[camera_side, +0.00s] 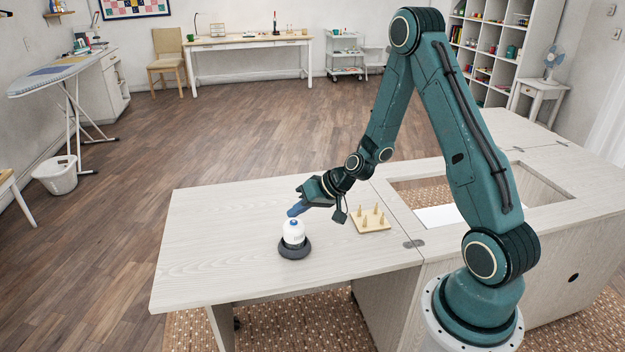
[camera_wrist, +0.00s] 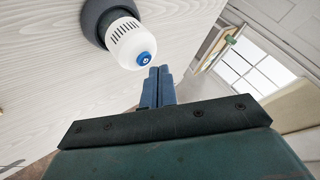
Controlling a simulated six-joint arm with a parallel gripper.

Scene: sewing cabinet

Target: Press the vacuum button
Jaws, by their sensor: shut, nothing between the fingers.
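A small white vacuum (camera_side: 293,233) with a dark grey round base stands upright on the pale wooden table leaf. Its blue button (camera_side: 294,222) is on top. In the wrist view the vacuum (camera_wrist: 122,40) is at the upper left, and the blue button (camera_wrist: 146,58) with a white power mark faces my fingers. My gripper (camera_side: 293,211) has blue fingers that are shut and empty. They are close above the button in the side view. In the wrist view the fingertips (camera_wrist: 158,72) are beside the button, with a small gap between them.
A wooden peg stand (camera_side: 370,219) with several pegs sits right of my gripper on the table. Further right is a rectangular opening (camera_side: 412,189) in the cabinet top. The table leaf (camera_side: 205,240) left of the vacuum is clear.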

